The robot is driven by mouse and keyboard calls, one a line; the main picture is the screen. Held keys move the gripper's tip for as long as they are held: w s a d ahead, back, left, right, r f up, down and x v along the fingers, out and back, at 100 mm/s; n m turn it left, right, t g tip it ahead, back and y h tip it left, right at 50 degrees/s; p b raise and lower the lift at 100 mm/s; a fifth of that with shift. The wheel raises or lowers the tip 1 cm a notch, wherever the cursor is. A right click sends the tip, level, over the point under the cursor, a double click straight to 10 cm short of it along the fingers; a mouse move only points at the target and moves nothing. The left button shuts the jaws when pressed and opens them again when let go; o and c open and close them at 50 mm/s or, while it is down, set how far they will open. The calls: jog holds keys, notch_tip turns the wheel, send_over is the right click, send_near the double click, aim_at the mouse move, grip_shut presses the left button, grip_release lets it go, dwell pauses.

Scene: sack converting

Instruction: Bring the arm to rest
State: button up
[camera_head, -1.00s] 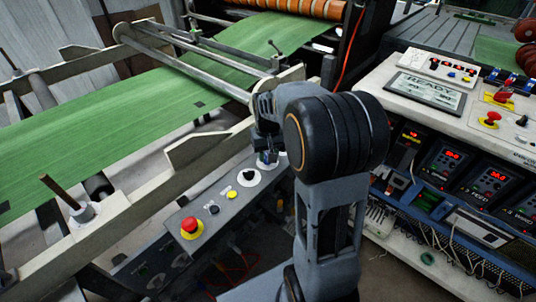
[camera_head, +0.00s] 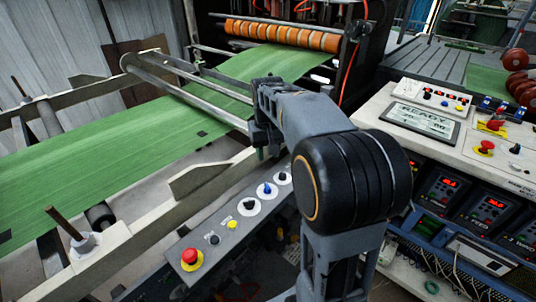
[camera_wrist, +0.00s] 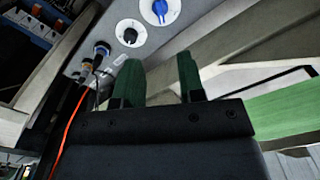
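My gripper (camera_wrist: 160,80) shows its two green fingers standing apart in the wrist view, with nothing between them. In the head view my arm is bent forward. My gripper (camera_head: 264,150) hangs beyond the grey control panel (camera_head: 215,252), near the pale machine rail, partly hidden by my own arm. The panel carries a blue knob (camera_head: 267,190), which also shows ahead of the fingers in the wrist view (camera_wrist: 160,11), apart from them. A black knob (camera_head: 249,205), a yellow button (camera_head: 232,224) and a red mushroom button (camera_head: 191,257) lie along the same panel.
A green web (camera_head: 110,150) runs under metal rollers at the left, with a pale frame rail (camera_head: 150,215) in front. A console with a READY display (camera_head: 422,119) and lit red readouts stands close on the right. An orange cable (camera_wrist: 68,128) hangs beside the panel.

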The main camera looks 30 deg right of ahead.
dwell(0.4)
jog(key=s+a+r+n+t+p, duration=0.1)
jog(key=s+a+r+p, duration=0.1)
jog(key=s+a+p, duration=0.2)
jog(key=s+a+r+t+p, duration=0.2)
jog(key=s+p, duration=0.4)
jog(key=s, duration=0.5)
jog(key=shift+a+r+n+t, duration=0.3)
jog(key=shift+a+r+n, duration=0.15)
jog(key=shift+a, duration=0.85)
